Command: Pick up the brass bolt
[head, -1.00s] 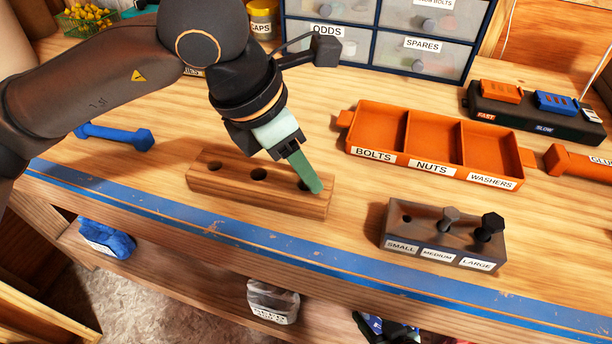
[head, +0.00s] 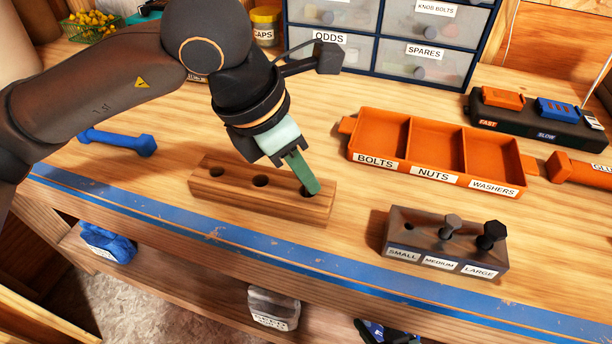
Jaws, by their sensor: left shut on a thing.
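My left gripper (head: 305,177) points down at the right hole of a long wooden block (head: 232,200). Its green finger covers much of that hole. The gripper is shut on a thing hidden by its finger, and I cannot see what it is. No brass-coloured bolt shows anywhere in view. The block's left and middle holes look empty. My right gripper is not in view.
A dark rack (head: 396,257) labelled small, medium and large holds two dark bolts at front right. An orange tray (head: 436,187) with three empty compartments lies behind it. A blue dumbbell-shaped thing (head: 118,141) lies left. Drawers (head: 425,62) stand behind.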

